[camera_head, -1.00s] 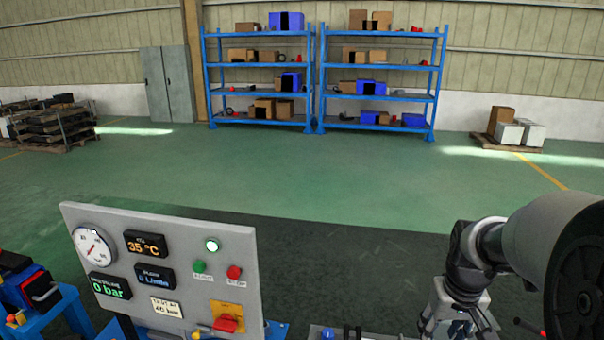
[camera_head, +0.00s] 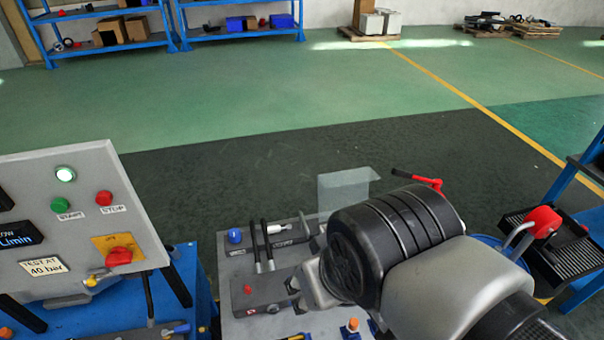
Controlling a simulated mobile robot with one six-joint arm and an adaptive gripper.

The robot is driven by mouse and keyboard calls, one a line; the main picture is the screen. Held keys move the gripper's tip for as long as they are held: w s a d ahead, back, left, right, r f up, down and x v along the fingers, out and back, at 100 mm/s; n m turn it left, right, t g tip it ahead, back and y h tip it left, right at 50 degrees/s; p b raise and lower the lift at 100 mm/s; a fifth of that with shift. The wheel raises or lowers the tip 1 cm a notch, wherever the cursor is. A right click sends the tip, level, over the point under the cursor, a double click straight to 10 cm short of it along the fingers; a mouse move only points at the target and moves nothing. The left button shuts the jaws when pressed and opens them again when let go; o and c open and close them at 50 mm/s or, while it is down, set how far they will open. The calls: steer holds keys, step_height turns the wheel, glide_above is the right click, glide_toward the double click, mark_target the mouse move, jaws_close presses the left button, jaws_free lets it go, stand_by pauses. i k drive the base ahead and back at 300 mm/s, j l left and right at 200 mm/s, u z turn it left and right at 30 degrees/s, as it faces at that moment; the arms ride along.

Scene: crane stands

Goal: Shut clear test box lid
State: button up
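A clear, see-through panel (camera_head: 342,189), which looks like the test box lid, stands raised behind my arm in the head view. Its lower part is hidden by my arm, so its hinge and the box under it do not show clearly. My arm's large dark joint and grey link cover the middle right of the bench. My gripper cannot be made out; it is out of frame or behind the arm.
A grey bench plate (camera_head: 238,262) carries black levers (camera_head: 266,246) and a blue knob (camera_head: 235,236). A red-handled lever (camera_head: 425,180) sticks up beside the panel. A control panel (camera_head: 75,215) stands left. A blue stand with a black tray (camera_head: 545,250) is right.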

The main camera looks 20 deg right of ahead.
mark_target(342, 176)
steer(key=z, duration=0.9)
